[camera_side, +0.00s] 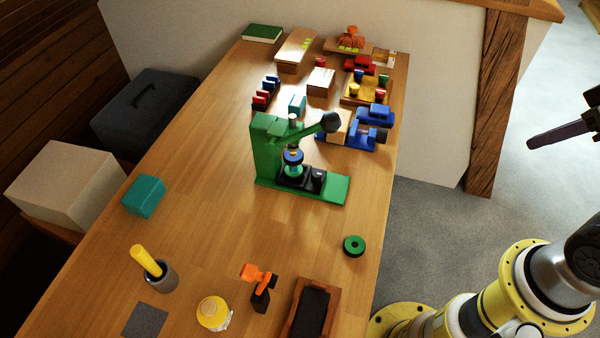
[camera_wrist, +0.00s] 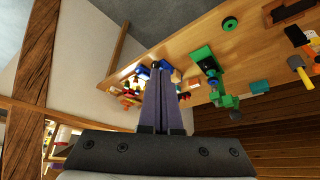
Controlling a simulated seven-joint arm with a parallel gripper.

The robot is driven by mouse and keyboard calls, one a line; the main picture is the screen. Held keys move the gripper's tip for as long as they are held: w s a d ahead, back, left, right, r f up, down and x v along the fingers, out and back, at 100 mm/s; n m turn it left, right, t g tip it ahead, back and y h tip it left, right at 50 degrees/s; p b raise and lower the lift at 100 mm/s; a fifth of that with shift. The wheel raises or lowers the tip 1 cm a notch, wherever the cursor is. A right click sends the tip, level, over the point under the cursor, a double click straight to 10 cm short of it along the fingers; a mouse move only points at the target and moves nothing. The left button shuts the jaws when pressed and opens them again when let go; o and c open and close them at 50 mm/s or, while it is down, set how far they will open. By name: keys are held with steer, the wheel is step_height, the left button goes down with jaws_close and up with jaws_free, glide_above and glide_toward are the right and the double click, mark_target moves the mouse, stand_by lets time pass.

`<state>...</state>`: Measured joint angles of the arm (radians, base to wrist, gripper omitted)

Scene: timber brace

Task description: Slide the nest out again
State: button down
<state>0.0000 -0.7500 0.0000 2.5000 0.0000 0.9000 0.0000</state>
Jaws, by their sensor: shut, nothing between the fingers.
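A green press (camera_side: 265,150) stands on the middle of the wooden table. Its lever ends in a dark ball and angles up to the right. A black block, which looks like the nest (camera_side: 300,178), lies on the press's green base, partly under the ram. A teal and blue piece (camera_side: 293,163) sits at its left part, below the ram. My gripper (camera_side: 533,143) is far to the right of the press, off the table's edge. In the wrist view my gripper (camera_wrist: 163,72) shows its fingers together and empty. The press (camera_wrist: 207,62) is small there, and its nest is unclear.
A green ring (camera_side: 354,246) lies in front of the press. Toy vehicles, including a blue one (camera_side: 374,116), and wooden blocks fill the far end. A wooden tray (camera_side: 333,316), orange tool (camera_side: 258,280) and yellow-handled cup (camera_side: 160,275) are in front. A timber post (camera_side: 495,100) stands behind the right side.

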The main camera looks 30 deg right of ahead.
steer(key=w+a+r+n+t, duration=0.1)
steer(key=w+a+r, duration=0.1)
steer(key=w+r, duration=0.45)
steer(key=n+g+y, duration=0.2)
steer(key=n+g, duration=0.1)
steer(key=n, duration=0.2)
glide_above(309, 176)
steer(key=s+d, duration=0.3)
steer(key=s, duration=0.3)
step_height(309, 176, down, 15)
steer(key=x, duration=1.9)
steer(key=shift+w+d, duration=0.1)
steer(key=shift+d, duration=0.05)
